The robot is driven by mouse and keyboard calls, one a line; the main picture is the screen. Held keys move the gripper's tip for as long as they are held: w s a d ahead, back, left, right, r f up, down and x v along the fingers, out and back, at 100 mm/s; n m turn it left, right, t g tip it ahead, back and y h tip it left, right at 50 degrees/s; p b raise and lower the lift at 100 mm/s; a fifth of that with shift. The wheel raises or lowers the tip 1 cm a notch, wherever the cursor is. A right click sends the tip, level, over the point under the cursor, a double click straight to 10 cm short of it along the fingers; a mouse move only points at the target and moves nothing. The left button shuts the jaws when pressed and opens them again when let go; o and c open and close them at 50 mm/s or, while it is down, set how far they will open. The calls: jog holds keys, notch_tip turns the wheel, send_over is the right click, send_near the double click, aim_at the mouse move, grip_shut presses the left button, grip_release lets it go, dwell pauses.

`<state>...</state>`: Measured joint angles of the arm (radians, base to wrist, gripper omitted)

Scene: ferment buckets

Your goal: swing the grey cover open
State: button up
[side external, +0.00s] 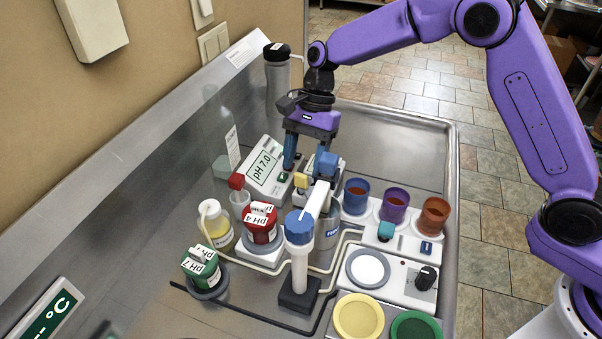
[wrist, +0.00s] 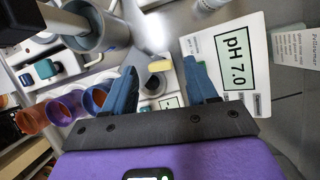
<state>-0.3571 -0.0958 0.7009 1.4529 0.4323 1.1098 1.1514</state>
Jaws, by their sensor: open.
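My gripper (side external: 304,166) points down with its blue fingers apart and empty, just above a small pale unit with a yellow tab (side external: 301,181). In the wrist view the yellow tab (wrist: 160,65) shows between the open fingertips. I cannot tell whether they touch it. The pale grey-white part under the tab (wrist: 150,84) may be the grey cover; its outline and hinge are partly hidden by the fingers. It appears closed, but I cannot be sure.
A pH 7.0 meter (side external: 265,169) stands just left of the gripper. A blue-capped white stand (side external: 299,232) and a metal beaker (side external: 327,229) stand close in front. Blue (side external: 355,196), purple (side external: 394,205) and orange (side external: 433,216) cups are to the right. Bare steel lies behind.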

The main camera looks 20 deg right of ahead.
aim_at(301, 174)
jog(key=shift+x, duration=1.7)
grip_shut()
jog(key=m+t, duration=0.1)
jog(key=m, duration=0.2)
jog(key=shift+m+y, duration=0.3)
jog(key=shift+w+m+t, duration=0.1)
jog(key=shift+m+t, duration=0.8)
jog(key=shift+m, duration=0.9)
grip_release()
